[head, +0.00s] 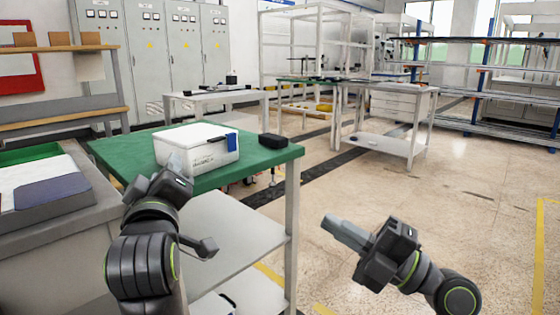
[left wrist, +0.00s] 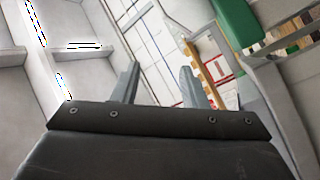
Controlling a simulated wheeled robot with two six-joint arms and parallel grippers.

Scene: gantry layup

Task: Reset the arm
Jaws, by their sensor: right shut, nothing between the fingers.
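My right gripper (head: 342,231) is in the right half of the head view, held over the open floor, its fingers together and empty. My left arm rises in front of the green-topped table (head: 120,155). My left gripper (head: 177,162) overlaps the lower left of the white box there, and I cannot tell whether it touches it. In the left wrist view the two left fingers (left wrist: 160,85) stand apart with nothing between them; behind them are tilted walls and shelving.
A white box (head: 205,158) with a blue tab stands on the green tabletop, with a small black object (head: 272,141) near the table's right edge. The floor (head: 400,190) to the right is clear.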

